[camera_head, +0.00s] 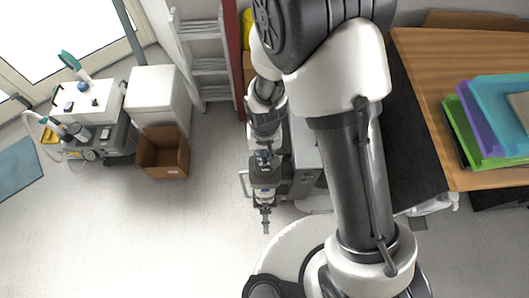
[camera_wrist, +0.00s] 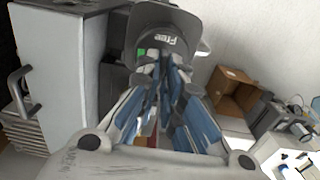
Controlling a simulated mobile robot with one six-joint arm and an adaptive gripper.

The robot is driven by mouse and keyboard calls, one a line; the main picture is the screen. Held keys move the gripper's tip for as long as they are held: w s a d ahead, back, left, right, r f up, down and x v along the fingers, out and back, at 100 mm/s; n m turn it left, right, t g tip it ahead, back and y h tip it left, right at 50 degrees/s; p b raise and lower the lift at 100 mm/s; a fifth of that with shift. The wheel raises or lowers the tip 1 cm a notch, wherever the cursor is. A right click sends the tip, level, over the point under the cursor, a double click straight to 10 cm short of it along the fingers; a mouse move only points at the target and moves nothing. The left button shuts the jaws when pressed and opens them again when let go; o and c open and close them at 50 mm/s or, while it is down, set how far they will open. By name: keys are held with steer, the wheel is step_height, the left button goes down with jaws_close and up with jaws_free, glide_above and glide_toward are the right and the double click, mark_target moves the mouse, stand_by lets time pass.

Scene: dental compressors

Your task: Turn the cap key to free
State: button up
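A dark grey round cap (camera_wrist: 150,22) with the white word "Free" and a small green mark fills the top middle of the wrist view. My gripper (camera_wrist: 164,72), with blue-padded fingers, lies in front of the cap's lower part. Its fingertips are close together and overlap the cap in the picture. They hide the cap's middle, where any key would be, so I cannot tell whether they hold it. In the head view my gripper (camera_head: 265,218) points down beside a grey compressor cabinet (camera_head: 304,150); the cap cannot be made out there.
A pale cabinet with a handle (camera_wrist: 18,92) stands close at the left in the wrist view. A cardboard box (camera_head: 162,152) and a white dental unit (camera_head: 88,105) stand to the left in the head view. A wooden table (camera_head: 430,65) stands right.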

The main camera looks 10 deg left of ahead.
mark_target(264, 156)
jaws_close()
steer(key=shift+n, duration=0.5)
steer(key=o, duration=0.6)
jaws_free()
steer(key=shift+r, duration=0.1)
step_height(264, 156, up, 12)
